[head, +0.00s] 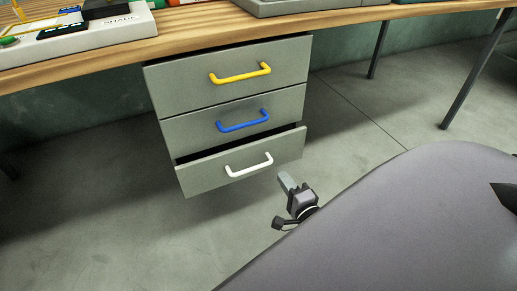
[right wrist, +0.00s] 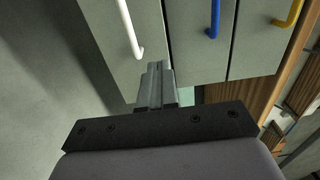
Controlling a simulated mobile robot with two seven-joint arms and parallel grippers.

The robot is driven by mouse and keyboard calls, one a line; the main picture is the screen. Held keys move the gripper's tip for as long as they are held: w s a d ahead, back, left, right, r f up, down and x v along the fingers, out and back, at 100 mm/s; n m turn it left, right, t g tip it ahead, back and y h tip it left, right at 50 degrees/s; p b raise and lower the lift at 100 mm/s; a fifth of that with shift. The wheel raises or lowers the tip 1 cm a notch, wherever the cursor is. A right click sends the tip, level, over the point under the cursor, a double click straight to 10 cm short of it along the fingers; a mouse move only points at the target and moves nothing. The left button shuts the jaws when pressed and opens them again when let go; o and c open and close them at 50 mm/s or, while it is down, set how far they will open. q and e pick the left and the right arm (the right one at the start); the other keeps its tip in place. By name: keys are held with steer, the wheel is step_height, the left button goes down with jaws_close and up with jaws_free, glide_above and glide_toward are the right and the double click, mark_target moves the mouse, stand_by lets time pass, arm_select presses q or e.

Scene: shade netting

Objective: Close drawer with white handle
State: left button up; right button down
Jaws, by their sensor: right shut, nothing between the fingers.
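The grey drawer with the white handle (head: 249,165) is the lowest of three under the table. It stands out a little, with a dark gap above its front. In the right wrist view its white handle (right wrist: 130,28) is at the upper left. My right gripper (head: 284,180) is shut and empty, just right of and below that drawer's front in the head view. In the right wrist view its fingertips (right wrist: 158,68) lie near the drawer front's edge; I cannot tell whether they touch it. My left gripper is not in view.
Above are a drawer with a blue handle (head: 243,121) and one with a yellow handle (head: 240,73). The wooden tabletop (head: 205,22) carries trays and small items. Metal table legs (head: 468,92) stand at right. The floor in front of the drawers is clear.

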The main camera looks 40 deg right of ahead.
steer(key=b, duration=0.4)
glide_toward(261, 145)
steer(key=x, duration=0.5)
steer(key=shift+w+f, duration=0.15)
steer(key=shift+w, duration=0.05)
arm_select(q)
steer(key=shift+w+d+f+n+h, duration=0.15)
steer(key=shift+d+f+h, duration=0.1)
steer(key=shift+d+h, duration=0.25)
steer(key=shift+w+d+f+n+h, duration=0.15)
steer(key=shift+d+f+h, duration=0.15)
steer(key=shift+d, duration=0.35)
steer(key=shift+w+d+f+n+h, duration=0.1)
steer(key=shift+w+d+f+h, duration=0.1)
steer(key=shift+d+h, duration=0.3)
arm_select(e)
steer(key=shift+w+d, duration=0.15)
steer(key=shift+w, duration=0.55)
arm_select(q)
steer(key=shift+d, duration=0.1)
